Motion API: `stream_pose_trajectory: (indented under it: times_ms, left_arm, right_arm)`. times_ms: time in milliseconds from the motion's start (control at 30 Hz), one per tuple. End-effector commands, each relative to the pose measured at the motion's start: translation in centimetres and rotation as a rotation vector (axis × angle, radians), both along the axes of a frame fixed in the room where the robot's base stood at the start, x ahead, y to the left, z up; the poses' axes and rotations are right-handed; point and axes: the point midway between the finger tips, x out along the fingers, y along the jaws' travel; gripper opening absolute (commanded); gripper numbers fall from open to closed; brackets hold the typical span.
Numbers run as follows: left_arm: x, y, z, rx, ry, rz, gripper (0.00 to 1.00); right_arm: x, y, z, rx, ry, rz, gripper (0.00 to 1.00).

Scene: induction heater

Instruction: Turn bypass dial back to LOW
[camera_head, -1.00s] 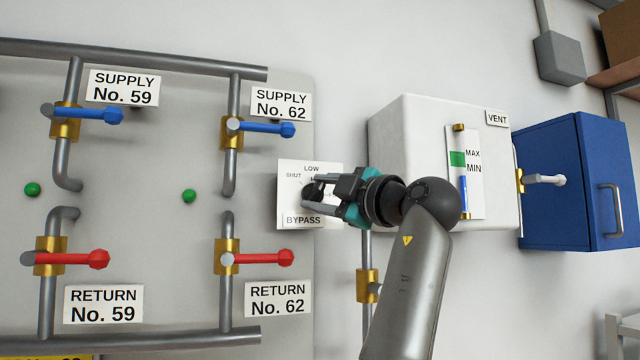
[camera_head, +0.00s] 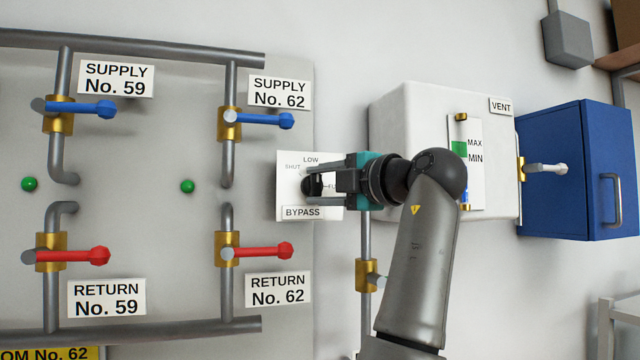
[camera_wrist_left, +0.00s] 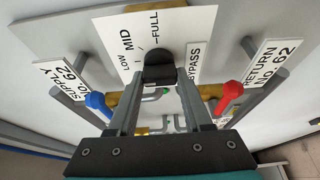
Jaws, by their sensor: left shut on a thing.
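In the left wrist view, the knob (camera_wrist_left: 158,60) sits between the tips of the two fingers (camera_wrist_left: 160,84). LOW, MID and FULL show on the plate there. Fingers partly cover the knob and plate, so I cannot tell the mark it points at. My right gripper is not in view.
Blue supply handles (camera_head: 265,121) and red return handles (camera_head: 263,251) stand out from the panel left of the dial. A vertical pipe with a brass valve (camera_head: 368,275) runs below my gripper. A white tank (camera_head: 410,110) and blue cabinet (camera_head: 560,180) are at the right.

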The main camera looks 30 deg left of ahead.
Motion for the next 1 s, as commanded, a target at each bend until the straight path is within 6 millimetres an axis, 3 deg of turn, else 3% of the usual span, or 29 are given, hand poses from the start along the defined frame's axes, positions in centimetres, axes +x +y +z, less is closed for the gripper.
stream_pose_trajectory:
  times_ms: [233, 267, 500, 833, 1000]
  left_arm:
    - [0.0, 0.0, -0.1, -0.003, 0.001, 0.001, 0.0]
    - [0.0, 0.0, -0.1, -0.003, 0.002, 0.001, 0.52]
    - [0.0, 0.0, -0.1, -0.001, 0.001, 0.0, 0.79]
    - [-0.1, -0.4, -0.1, 0.0, 0.001, -0.001, 0.8]
    - [-0.8, -2.7, -0.2, 0.002, -0.002, -0.003, 0.8]
  right_arm:
    - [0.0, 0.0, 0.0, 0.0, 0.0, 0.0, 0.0]
    - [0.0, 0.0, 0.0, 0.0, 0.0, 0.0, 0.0]
    - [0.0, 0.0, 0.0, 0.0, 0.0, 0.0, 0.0]
    - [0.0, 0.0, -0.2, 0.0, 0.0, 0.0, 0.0]
    - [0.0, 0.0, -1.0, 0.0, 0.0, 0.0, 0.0]
